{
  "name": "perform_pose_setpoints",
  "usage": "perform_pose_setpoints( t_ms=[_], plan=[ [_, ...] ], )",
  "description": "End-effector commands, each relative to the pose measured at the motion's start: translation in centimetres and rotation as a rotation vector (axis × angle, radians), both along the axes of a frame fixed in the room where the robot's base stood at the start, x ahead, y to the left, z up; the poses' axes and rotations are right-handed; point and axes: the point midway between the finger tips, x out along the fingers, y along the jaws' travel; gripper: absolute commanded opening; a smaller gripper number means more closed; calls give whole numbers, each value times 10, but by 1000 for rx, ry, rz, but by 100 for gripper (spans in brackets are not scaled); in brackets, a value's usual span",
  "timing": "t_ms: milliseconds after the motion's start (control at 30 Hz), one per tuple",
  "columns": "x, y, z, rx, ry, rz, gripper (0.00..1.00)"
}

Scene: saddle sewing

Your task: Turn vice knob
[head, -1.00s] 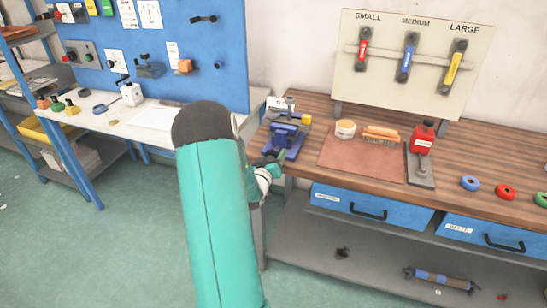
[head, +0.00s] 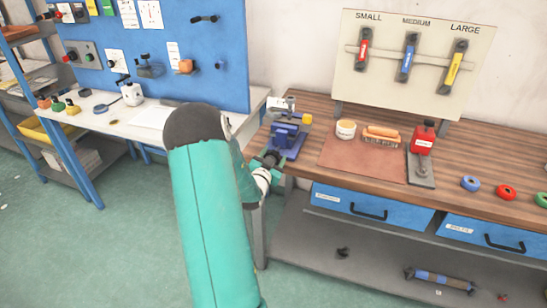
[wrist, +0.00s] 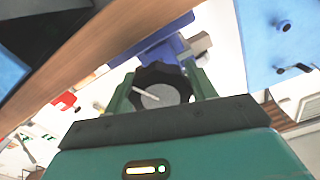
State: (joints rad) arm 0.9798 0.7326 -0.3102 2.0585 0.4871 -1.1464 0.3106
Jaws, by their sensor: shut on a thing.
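The blue vice (head: 286,138) is mounted at the left front corner of the wooden bench. Its dark round knob (wrist: 162,78), with a grey face and a pale pointer line, shows in the wrist view between my green fingers. My gripper (head: 270,160) is at the vice's front, at the bench edge, and in the wrist view my gripper (wrist: 160,92) is shut on the knob, one finger on each side. The blue vice body (wrist: 150,45) shows behind the knob. My arm does not cover the vice jaws in the head view.
A brown mat (head: 345,160) carries a white tub (head: 346,130) and a brush (head: 382,136). Blue drawers (head: 365,207) sit under the benchtop. The wrench board (head: 410,60) stands behind.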

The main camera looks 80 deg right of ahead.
Motion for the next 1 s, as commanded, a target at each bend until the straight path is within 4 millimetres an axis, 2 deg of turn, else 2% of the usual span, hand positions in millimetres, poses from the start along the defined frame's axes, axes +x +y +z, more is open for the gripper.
perform_pose_setpoints(
  t_ms=[200,433,1000],
  plan=[
    [0,1,0,-14,-159,-1,33],
    [1,1,0,-24,-267,-1,33],
    [1,1,-1,-27,-312,0,33]
  ],
)
